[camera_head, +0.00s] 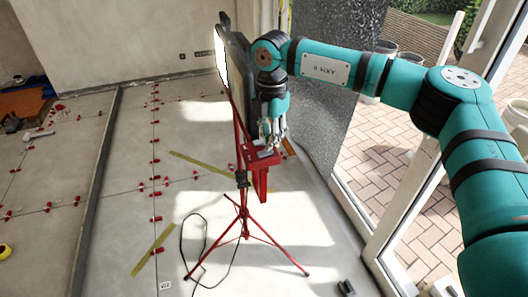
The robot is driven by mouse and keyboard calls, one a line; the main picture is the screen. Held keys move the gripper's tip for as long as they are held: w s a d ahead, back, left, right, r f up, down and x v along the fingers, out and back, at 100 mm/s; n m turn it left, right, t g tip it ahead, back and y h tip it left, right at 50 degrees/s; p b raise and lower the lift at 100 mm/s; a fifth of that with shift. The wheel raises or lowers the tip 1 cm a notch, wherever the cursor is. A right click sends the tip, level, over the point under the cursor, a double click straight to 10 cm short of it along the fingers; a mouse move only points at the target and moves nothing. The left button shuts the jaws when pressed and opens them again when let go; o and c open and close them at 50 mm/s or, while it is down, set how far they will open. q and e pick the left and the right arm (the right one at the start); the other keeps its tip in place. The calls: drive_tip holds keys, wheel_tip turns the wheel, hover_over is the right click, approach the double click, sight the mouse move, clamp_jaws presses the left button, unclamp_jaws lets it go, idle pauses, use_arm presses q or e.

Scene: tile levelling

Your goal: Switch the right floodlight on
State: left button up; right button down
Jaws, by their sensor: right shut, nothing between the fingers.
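The right floodlight (238,70) is a dark panel on a red tripod stand (243,215), seen from the side and behind. A bright white strip shows along its left-facing front edge. A red bracket (262,157) sits below the panel. My right gripper (269,148) is shut and empty, pointing down at the bracket just behind the panel. Its fingertips are at the bracket's top; I cannot tell if they touch it. The switch itself is too small to make out. My left gripper is not in view.
A black cable (205,245) lies looped on the tiled floor left of the tripod. Red levelling clips (156,219) line the tile joints. A window frame (395,205) stands close on the right. A small dark object (346,287) lies at the front.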

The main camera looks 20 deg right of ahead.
drive_tip(key=shift+f, duration=0.35)
drive_tip(key=shift+f+b, duration=0.6)
drive_tip(key=shift+b, duration=0.05)
idle(0.3)
drive_tip(key=shift+r+p, duration=1.85)
drive_tip(key=shift+r, duration=1.7)
